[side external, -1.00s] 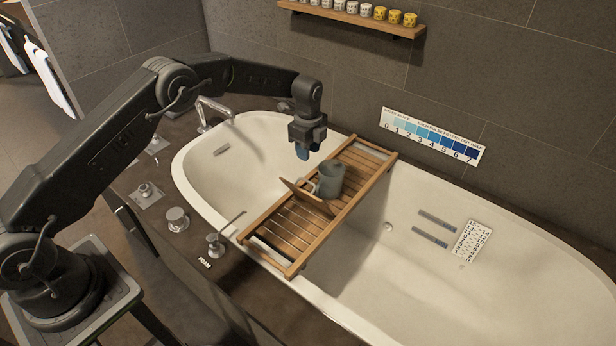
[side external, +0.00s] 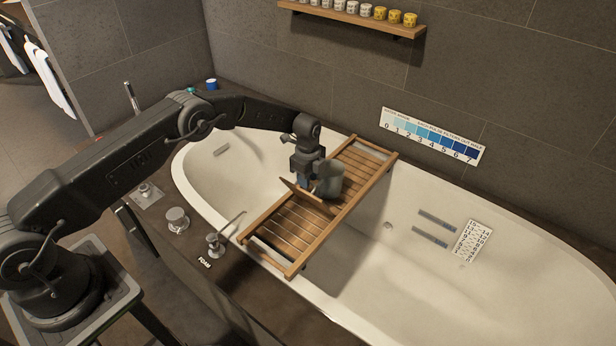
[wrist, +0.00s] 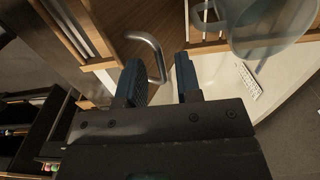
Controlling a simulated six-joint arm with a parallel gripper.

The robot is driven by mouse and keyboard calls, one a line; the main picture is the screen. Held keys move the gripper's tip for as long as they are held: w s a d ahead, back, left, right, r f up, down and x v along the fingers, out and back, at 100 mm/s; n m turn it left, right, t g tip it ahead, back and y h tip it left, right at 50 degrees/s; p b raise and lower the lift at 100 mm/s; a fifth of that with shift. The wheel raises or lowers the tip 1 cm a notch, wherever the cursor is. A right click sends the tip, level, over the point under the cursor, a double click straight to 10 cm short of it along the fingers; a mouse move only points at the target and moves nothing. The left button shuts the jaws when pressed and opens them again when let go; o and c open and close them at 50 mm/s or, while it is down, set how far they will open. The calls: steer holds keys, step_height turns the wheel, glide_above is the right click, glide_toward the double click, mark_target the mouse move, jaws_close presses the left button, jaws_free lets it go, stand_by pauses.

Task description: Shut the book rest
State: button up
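The book rest (side external: 309,198) is a thin wooden flap standing tilted up from the slatted bath caddy (side external: 270,249). A grey-green mug (side external: 331,181) stands right behind it on the caddy; it shows see-through at the top right of the wrist view (wrist: 270,25). My gripper (side external: 304,184) is low, just behind the flap's upper left edge and beside the mug. In the wrist view its two blue-grey fingers (wrist: 162,82) are apart with nothing gripped between them. Wood and a bent metal bar (wrist: 152,50) lie beyond the fingertips. I cannot tell whether the gripper touches the flap.
The caddy spans a white bathtub (side external: 480,275). Taps (side external: 215,242) stand on the near rim. A shelf (side external: 350,17) with small cups is on the wall, above a blue number strip (side external: 430,136). The tub's right side is open.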

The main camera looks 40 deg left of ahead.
jaws_close()
steer(key=shift+s, duration=0.1)
stand_by(0.4)
